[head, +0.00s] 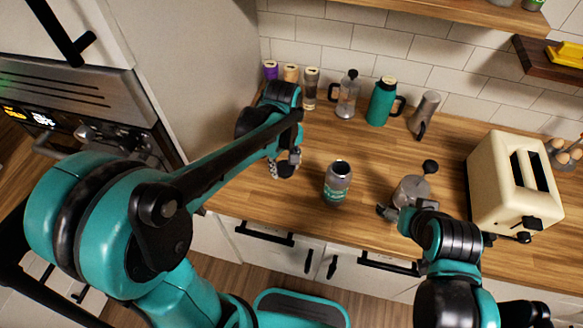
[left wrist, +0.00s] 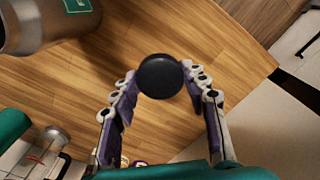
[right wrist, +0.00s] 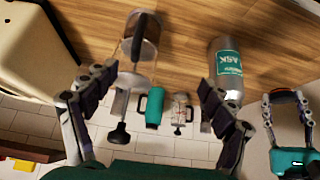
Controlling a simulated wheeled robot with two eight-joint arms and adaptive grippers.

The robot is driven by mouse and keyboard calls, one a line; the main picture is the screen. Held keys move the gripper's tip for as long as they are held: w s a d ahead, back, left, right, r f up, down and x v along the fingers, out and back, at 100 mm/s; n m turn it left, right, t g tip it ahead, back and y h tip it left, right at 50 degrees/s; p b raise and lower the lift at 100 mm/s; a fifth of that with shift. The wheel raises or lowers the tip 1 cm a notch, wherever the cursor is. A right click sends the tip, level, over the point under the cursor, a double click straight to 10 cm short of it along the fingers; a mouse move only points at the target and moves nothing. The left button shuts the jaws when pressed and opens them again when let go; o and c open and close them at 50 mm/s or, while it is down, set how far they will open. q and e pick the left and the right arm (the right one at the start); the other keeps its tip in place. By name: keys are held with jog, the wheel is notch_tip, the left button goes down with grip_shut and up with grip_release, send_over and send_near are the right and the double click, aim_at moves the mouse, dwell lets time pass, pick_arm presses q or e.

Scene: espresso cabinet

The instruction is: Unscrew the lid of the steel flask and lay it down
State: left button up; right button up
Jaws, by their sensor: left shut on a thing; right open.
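The steel flask (head: 337,188) stands upright on the wooden counter with a dark, uncovered mouth. Its side shows in the left wrist view (left wrist: 40,30) and, with a green label, in the right wrist view (right wrist: 227,70). The round black lid (left wrist: 160,76) is between the fingertips of my left gripper (left wrist: 158,72), which is shut on it. In the head view the left gripper (head: 287,162) and lid are left of the flask, apart from it. I cannot tell whether the lid touches the counter. My right gripper (right wrist: 153,85) is open and empty, right of the flask in the head view.
A cream toaster (head: 505,185) is at right. A glass press (head: 347,95), green jug (head: 382,103), metal pitcher (head: 424,112) and several jars line the back. Counter left of the flask is bare.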

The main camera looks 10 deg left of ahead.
aim_at(286, 189)
pick_arm(q)
jog(key=shift+f, duration=0.3)
notch_tip(286, 189, down, 9)
jog(key=b, duration=0.3)
jog(key=shift+w+f, duration=0.1)
jog(key=shift+f, duration=0.1)
jog(key=o, duration=1.3)
jog(key=shift+c, duration=0.2)
